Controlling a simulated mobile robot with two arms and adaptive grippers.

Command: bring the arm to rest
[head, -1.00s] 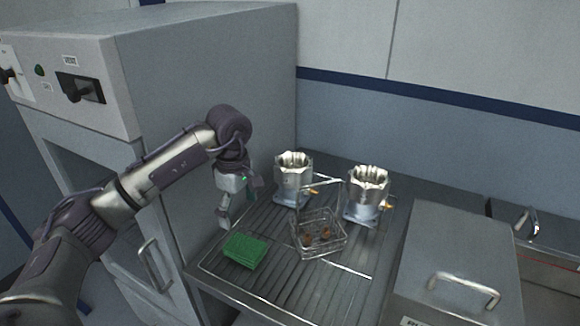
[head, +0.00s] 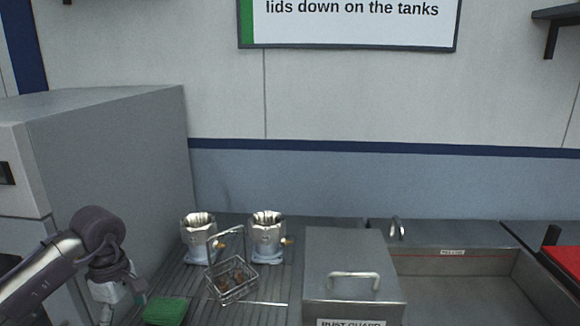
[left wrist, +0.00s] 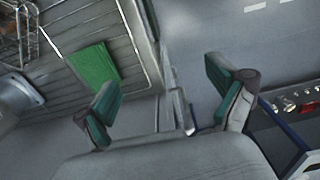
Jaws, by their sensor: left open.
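My left arm comes in at the lower left of the head view, bent downward. Its gripper (head: 112,312) hangs at the bottom edge, left of a green pad (head: 167,311) and apart from it. In the left wrist view the two green-padded fingers (left wrist: 160,78) are spread wide with nothing between them. The green pad (left wrist: 95,67) lies on the ribbed board to the left of the fingers there. My right gripper is in neither view.
Two metal housings (head: 199,238) (head: 267,238) stand on the ribbed drainboard behind a wire basket (head: 232,281) holding brown parts. A lidded tank (head: 345,262) and an open basin (head: 470,275) are to the right. A grey cabinet (head: 115,165) stands at left.

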